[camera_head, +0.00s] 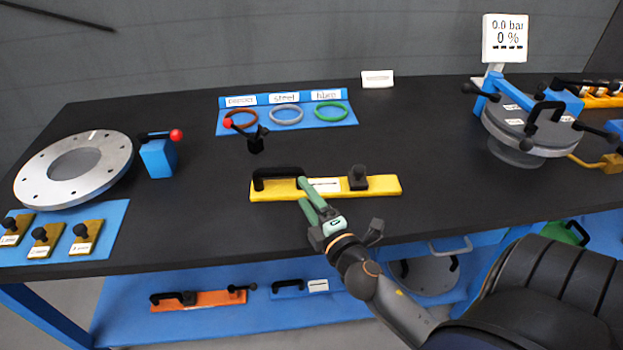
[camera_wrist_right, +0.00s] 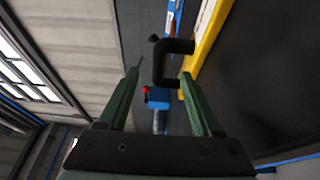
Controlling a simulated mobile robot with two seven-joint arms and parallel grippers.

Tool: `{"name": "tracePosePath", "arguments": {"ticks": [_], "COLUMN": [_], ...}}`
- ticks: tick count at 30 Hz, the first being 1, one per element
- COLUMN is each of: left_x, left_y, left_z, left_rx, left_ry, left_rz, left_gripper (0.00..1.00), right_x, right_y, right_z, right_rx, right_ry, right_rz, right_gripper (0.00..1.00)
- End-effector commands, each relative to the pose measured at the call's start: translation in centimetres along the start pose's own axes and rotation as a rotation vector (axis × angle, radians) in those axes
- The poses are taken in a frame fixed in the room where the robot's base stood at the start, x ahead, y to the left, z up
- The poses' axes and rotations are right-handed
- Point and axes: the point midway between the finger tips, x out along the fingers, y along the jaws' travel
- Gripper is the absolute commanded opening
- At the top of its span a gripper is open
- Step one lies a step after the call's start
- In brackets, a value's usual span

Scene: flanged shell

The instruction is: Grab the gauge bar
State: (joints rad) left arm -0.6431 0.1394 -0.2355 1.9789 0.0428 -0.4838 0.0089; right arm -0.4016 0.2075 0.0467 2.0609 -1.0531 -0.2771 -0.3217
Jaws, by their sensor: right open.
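The yellow bar (camera_head: 386,184), which I take for the gauge bar, lies flat near the front edge of the dark table. It has a black bow handle (camera_head: 278,175) at its left end, a white label in the middle and a black knob (camera_head: 358,177) to the right. My right gripper (camera_head: 305,192) is open and empty, with green fingers at the front of the bar, just right of the handle. In the right wrist view, the handle (camera_wrist_right: 161,62) appears between and beyond the open fingertips (camera_wrist_right: 160,75), beside the yellow bar (camera_wrist_right: 205,38). My left gripper is not in view.
Behind the bar stand a black red-tipped lever (camera_head: 254,143) and a blue tray (camera_head: 226,126) with three rings. A blue block (camera_head: 158,158) and a flanged disc (camera_head: 118,157) are at left. A lidded vessel (camera_head: 515,150) stands at right. The lower shelf holds an orange bar (camera_head: 212,300).

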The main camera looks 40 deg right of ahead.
Motion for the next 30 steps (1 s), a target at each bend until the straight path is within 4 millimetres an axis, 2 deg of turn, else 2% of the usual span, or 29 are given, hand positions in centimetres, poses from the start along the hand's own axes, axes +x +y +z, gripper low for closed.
{"name": "tracePosePath", "arguments": {"ticks": [6,14,24,30], "left_x": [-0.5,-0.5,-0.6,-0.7], "left_y": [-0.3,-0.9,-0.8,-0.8], "left_z": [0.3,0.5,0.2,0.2], "left_rx": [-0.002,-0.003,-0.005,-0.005], "left_ry": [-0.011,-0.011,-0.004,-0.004], "left_rz": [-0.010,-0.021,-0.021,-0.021], "left_gripper": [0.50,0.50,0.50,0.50], "right_x": [3.5,5.2,9.7,10.7], "right_y": [0.2,0.0,0.1,0.0], "right_z": [0.0,0.0,0.0,0.0], "right_rx": [0.000,0.002,0.002,0.002], "right_ry": [0.000,0.000,-0.001,-0.001], "right_rz": [0.002,-0.001,0.000,-0.002], "right_gripper": [0.66,0.66,0.66,0.66]}}
